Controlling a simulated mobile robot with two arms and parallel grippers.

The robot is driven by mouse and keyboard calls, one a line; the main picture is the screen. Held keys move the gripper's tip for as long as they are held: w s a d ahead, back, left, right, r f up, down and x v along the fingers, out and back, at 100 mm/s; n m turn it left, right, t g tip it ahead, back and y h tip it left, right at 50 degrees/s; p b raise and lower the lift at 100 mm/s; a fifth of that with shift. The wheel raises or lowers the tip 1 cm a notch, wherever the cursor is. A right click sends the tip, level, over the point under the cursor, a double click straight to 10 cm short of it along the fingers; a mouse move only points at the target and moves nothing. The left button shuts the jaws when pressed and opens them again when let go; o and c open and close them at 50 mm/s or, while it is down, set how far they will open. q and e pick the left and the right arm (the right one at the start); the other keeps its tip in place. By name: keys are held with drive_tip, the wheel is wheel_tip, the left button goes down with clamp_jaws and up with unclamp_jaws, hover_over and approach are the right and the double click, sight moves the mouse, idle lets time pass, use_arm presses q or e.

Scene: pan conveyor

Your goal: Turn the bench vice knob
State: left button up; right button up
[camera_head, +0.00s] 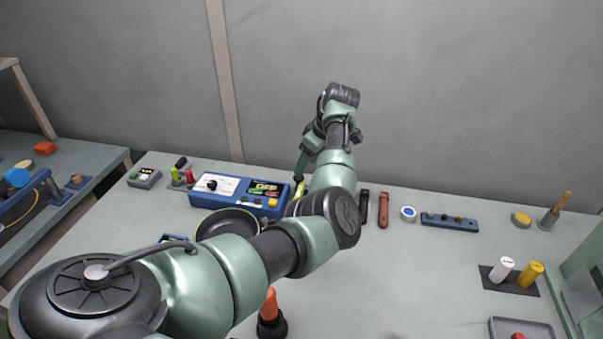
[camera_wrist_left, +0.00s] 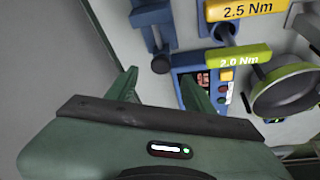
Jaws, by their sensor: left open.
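I cannot pick out a bench vice or its knob with certainty in either view. In the left wrist view a blue fixture (camera_wrist_left: 152,14) carries rods ending in a dark round knob (camera_wrist_left: 161,63); I cannot tell whether it is the vice. The box's panel (camera_wrist_left: 204,82) shows beyond the right finger. My right gripper is out of view.
Labels reading 2.5 Nm (camera_wrist_left: 247,9) and 2.0 Nm (camera_wrist_left: 239,59) hang close to the gripper. A dark pan (camera_head: 228,215) lies before the box, partly behind my arm. An orange-handled tool (camera_head: 270,305) stands in front. The bench's middle right (camera_head: 410,265) is clear.

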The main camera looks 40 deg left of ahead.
sight(301, 178)
use_arm(q)
drive_tip(key=x, duration=0.5)
drive_tip(key=shift+a+f, duration=0.1)
drive_tip(key=shift+f, duration=0.1)
drive_tip(key=shift+r+p, duration=0.1)
drive_tip(key=shift+p, duration=0.25)
clamp_jaws()
